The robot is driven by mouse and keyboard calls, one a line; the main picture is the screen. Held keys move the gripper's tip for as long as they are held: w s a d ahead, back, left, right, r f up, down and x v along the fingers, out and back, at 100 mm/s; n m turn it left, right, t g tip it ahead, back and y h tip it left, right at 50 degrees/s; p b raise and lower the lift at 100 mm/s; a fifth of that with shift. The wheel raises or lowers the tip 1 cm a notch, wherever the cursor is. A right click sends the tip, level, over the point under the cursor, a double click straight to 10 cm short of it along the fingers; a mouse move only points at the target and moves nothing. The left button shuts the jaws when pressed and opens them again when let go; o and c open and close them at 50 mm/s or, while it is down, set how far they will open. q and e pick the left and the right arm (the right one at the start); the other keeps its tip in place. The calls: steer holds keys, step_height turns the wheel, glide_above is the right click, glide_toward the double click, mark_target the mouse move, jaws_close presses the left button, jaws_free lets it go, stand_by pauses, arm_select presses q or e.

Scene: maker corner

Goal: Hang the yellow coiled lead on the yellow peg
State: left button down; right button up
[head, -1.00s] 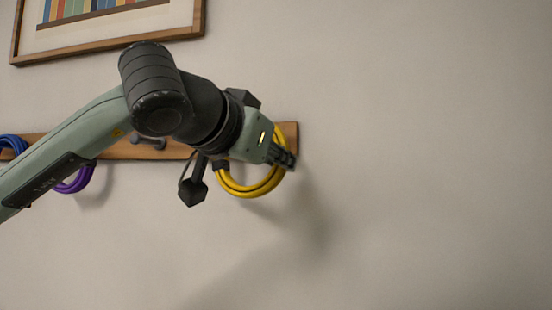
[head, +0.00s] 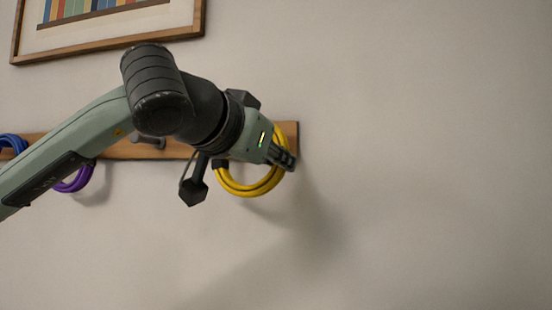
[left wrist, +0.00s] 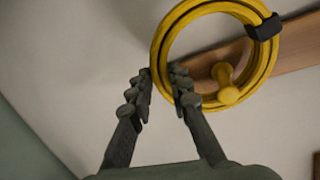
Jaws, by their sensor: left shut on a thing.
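The yellow coiled lead (head: 247,191) is against the wall at the right end of the wooden peg board; it also shows in the left wrist view (left wrist: 161,45) as a ring with a black tie. My left gripper (head: 287,160) is shut on the ring's side; its fingers also show in the left wrist view (left wrist: 162,84). The yellow peg (left wrist: 228,94) shows inside the ring, its round end in front of the ring's lower band, so the ring appears to be around it. In the head view my gripper hides the peg. My right gripper is not in view.
The wooden board (head: 122,151) runs left along the wall. A dark peg (head: 147,141) on it is bare. A blue coil (head: 12,141) and a purple coil (head: 78,181) hang at left, partly behind my arm. A framed picture (head: 100,35) is above. The wall at right is clear.

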arm_select(q)
steer(key=shift+d+f, duration=0.1)
steer(key=shift+f, duration=0.1)
steer(key=c, duration=1.3)
jaws_free()
steer(key=shift+r, duration=0.1)
steer(key=shift+c, duration=0.2)
steer(key=shift+s, duration=0.1)
